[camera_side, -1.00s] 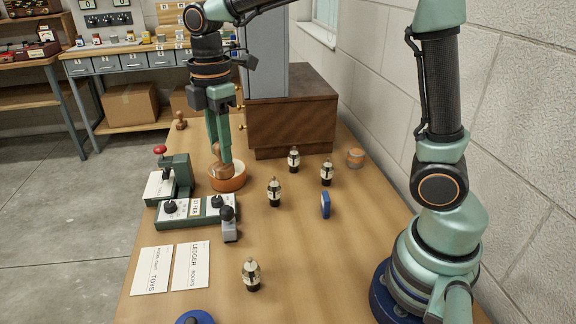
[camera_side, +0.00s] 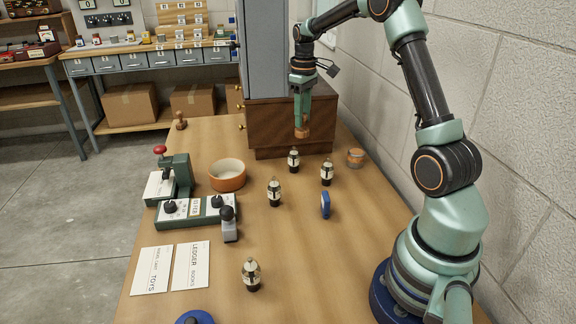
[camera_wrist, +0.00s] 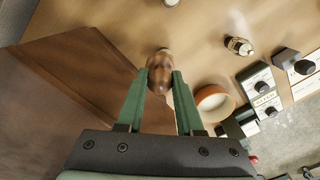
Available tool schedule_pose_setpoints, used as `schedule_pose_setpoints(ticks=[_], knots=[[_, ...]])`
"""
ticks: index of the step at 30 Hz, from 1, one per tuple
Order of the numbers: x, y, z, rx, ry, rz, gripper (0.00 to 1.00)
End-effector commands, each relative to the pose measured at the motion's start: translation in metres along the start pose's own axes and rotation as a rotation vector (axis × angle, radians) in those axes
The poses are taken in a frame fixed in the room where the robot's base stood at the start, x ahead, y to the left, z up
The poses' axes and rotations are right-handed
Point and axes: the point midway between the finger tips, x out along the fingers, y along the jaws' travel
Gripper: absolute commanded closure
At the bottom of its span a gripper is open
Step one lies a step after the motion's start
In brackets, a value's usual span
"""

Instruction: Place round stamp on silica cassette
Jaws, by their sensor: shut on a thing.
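My gripper (camera_side: 302,118) is shut on the round stamp (camera_side: 302,131), a brown wooden piece with a rounded body. It holds the stamp upright in the air, in front of the brown cabinet in the side view. In the wrist view the stamp (camera_wrist: 160,72) sits between the green fingers of my gripper (camera_wrist: 160,82). A small round orange container with a pale rim, which looks like the silica cassette (camera_side: 356,158), stands on the table to the right of the stamp and lower in the picture. Nothing is visible on top of it. I cannot make it out in the wrist view.
Several dark-based glass tubes (camera_side: 327,172) stand on the table, some between the bowl and the orange container. The orange bowl (camera_side: 228,183) is at left, beside a green press (camera_side: 177,178).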

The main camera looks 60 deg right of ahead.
Motion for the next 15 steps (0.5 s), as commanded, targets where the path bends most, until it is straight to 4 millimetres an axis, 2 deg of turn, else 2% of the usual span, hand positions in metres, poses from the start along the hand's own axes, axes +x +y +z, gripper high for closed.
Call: schedule_pose_setpoints(ticks=[15], knots=[[0.000, 0.094, 0.088, 0.002, 0.000, 0.001, 1.00]])
